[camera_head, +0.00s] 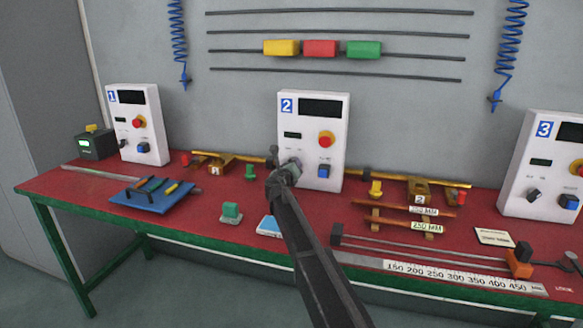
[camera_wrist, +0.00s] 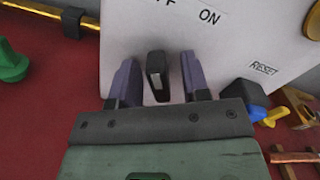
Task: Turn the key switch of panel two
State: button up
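Panel two (camera_head: 338,130) is a white upright box marked with a blue 2, with a dark screen, a red round button (camera_head: 326,139) and a blue button (camera_head: 323,171). Its key switch (camera_wrist: 157,78) is a dark knob with a pale stripe, below the ON label (camera_wrist: 210,17) in the wrist view. My gripper (camera_wrist: 158,88) has its two purple fingers on either side of the knob, with gaps visible on both sides, so it is open around it. In the head view my gripper (camera_head: 285,174) hides the key switch at the panel's lower left.
Panel one (camera_head: 141,100) stands at left and panel three (camera_head: 545,150) at right on the red bench (camera_head: 85,178). A brass pipe runs behind. The RESET label (camera_wrist: 263,68) is right of my fingers.

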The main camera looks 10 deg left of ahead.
jog(key=s+a, duration=0.2)
jog(key=s, duration=0.8)
jog(key=shift+s, duration=0.3)
